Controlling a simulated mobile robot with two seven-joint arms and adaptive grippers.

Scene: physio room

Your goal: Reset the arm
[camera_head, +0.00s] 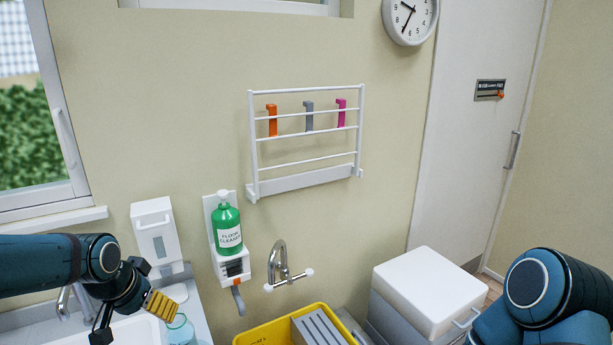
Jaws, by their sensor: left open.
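My left arm comes in from the left edge in the head view. Its black gripper (121,306) is at the lower left, over the white sink and counter, with its fingers spread open. A yellow ribbed piece (161,305) shows beside the fingers; I cannot tell whether it touches them. My right arm (545,292) shows only as blue rounded links at the lower right corner. Its gripper is out of the picture.
Near the left gripper are a white sink (142,332), a pale blue bottle (181,331) and a white wall dispenser (155,231). A green cleaner bottle (227,228) stands on a wall holder. A yellow bin (259,336) and a white-lidded box (430,285) stand further right.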

